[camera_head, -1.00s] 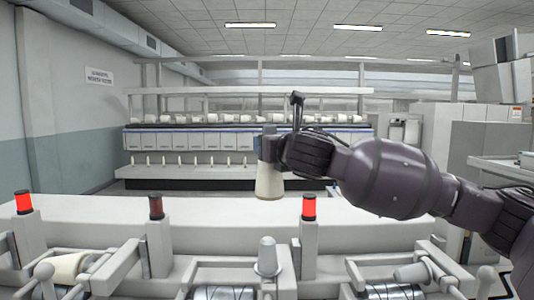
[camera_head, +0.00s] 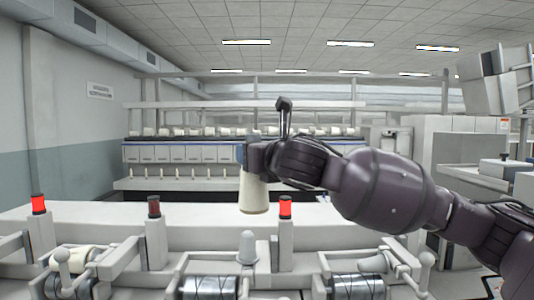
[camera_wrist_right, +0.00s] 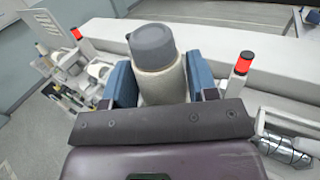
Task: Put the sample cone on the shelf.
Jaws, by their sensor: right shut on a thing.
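My right gripper (camera_head: 254,158) comes in from the right in the head view. It is shut on a cream cone (camera_head: 254,194), which hangs upright below the fingers, above or in front of the long white ledge. In the right wrist view the cone (camera_wrist_right: 161,82), with a grey tip, sits between the two blue finger pads (camera_wrist_right: 160,84). The long white ledge (camera_head: 120,209) runs across the machine behind the lamp posts. I cannot tell whether this ledge or a rack further back is the shelf. My left gripper is not in view.
Red-lit lamps (camera_head: 285,206) and a dark red lamp (camera_head: 154,206) stand on posts in front of the ledge. A far rack (camera_head: 185,152) holds several white cones.

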